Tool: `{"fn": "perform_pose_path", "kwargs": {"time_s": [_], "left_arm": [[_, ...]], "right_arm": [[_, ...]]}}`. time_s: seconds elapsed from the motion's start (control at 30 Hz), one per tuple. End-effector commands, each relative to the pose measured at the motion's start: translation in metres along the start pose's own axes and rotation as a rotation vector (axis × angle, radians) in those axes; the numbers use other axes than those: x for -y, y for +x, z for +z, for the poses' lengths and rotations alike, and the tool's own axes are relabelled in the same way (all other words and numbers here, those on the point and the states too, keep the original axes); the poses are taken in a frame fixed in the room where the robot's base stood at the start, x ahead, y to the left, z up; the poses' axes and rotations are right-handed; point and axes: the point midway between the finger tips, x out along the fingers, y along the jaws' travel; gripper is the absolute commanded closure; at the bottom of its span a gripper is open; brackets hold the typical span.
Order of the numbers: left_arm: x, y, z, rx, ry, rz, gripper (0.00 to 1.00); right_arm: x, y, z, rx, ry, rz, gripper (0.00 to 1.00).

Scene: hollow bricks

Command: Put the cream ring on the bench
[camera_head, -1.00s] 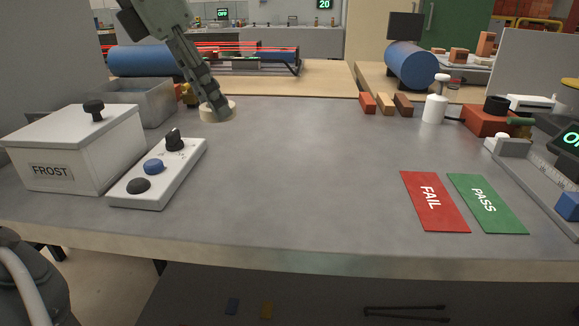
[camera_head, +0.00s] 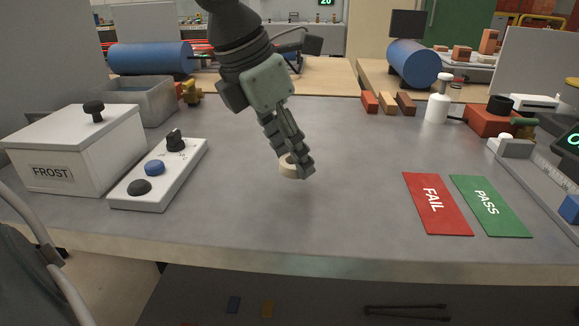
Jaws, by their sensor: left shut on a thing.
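The cream ring (camera_head: 289,170) is at the fingertips of my left gripper (camera_head: 298,168), over the middle of the grey bench (camera_head: 330,220). My left gripper is shut on the ring, and its fingers hide part of it. The ring is at or just above the bench top; I cannot tell whether it touches. My right gripper does not show.
A white FROST box (camera_head: 75,150) and a button panel (camera_head: 160,175) stand at the left. Red FAIL (camera_head: 437,204) and green PASS (camera_head: 490,206) mats lie at the right. Small bricks (camera_head: 387,103) and a white bottle (camera_head: 437,105) stand behind. The bench middle is clear.

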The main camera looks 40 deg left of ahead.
Motion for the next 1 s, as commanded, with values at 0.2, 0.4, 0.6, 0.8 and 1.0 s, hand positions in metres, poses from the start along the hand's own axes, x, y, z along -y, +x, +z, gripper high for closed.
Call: {"fn": "perform_pose_path", "kwargs": {"time_s": [0.2, 0.4, 0.6, 0.8, 1.0], "left_arm": [[0.000, 0.025, -0.012, -0.003, 0.000, -0.001, 0.81], [0.000, 0.026, -0.012, 0.000, 0.001, 0.000, 0.81], [0.000, 0.028, -0.013, 0.000, 0.000, 0.000, 0.81], [0.000, 0.028, -0.012, -0.001, 0.000, -0.001, 0.40], [0.000, 0.028, -0.013, -0.001, 0.000, -0.001, 0.35]], "right_arm": [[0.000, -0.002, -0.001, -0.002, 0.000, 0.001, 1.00], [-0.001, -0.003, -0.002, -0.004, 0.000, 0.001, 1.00], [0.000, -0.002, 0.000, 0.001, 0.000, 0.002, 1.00], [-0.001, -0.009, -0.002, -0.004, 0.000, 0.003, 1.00], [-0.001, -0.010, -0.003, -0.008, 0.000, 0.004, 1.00]]}}
